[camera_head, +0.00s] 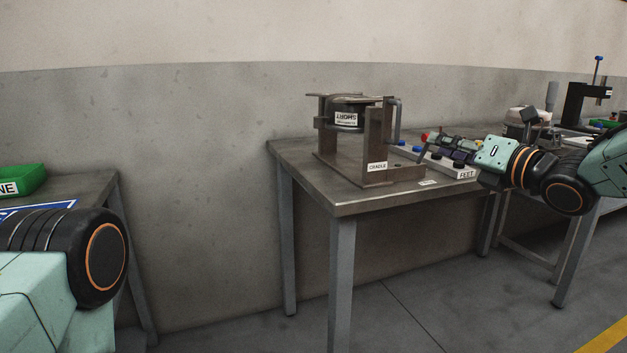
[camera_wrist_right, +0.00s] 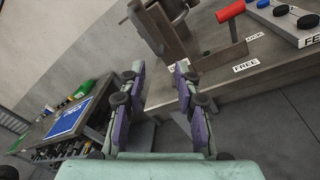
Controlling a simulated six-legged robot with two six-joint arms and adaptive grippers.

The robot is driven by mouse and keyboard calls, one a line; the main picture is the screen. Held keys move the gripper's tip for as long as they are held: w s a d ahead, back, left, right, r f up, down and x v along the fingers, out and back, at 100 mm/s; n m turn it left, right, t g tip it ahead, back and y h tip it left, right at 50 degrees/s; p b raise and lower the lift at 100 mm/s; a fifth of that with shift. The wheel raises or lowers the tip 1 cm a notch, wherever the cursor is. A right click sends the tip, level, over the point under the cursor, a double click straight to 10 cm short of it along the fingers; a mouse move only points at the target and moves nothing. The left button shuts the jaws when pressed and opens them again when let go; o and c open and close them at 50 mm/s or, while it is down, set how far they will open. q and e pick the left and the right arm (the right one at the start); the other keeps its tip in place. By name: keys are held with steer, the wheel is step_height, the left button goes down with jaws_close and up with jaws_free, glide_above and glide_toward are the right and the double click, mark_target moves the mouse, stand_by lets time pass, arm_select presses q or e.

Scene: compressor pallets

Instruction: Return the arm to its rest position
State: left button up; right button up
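My right arm (camera_head: 565,190) reaches in from the right in the head view. Its gripper (camera_head: 425,150) points left, in front of the right part of the metal table. In the right wrist view the right gripper (camera_wrist_right: 158,70) has its two purple and black fingers spread apart, with nothing between them. A red-handled lever (camera_wrist_right: 230,12) is beyond the fingers there, apart from them. My left arm (camera_head: 60,270) shows only as a rounded joint and a green link at the lower left. My left gripper is out of view.
The metal table (camera_head: 345,207) carries a brown cradle fixture (camera_head: 376,150) holding a dark labelled cylinder (camera_head: 346,112). A button box (camera_head: 462,172) stands behind the right gripper. A green bin (camera_head: 22,180) is on the left table. Floor shows between the tables.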

steer(key=s+a+f+m+g+h+p, duration=0.15)
steer(key=s+f+m, duration=0.35)
steer(key=f+m, duration=0.5)
steer(key=s+a+f+m+g+h+p, duration=0.1)
steer(key=s+f+m+g+h, duration=0.15)
steer(key=s+f+m, duration=0.5)
steer(key=s+a+f+m+g+h+p, duration=0.1)
steer(key=s+f+m+g+h, duration=0.1)
steer(key=f+m, duration=1)
steer(key=s+f+m+g+h+p, duration=0.1)
steer(key=s+f+g, duration=0.4)
steer(key=s, duration=1.1)
steer(key=s+f+m+g+h+p, duration=0.1)
steer(key=s+f+m+g+p, duration=0.3)
steer(key=s, duration=1.3)
step_height(320, 180, down, 4)
steer(key=shift+s+r+m+g, duration=0.25)
steer(key=shift+m+g, duration=0.1)
steer(key=shift+g, duration=0.05)
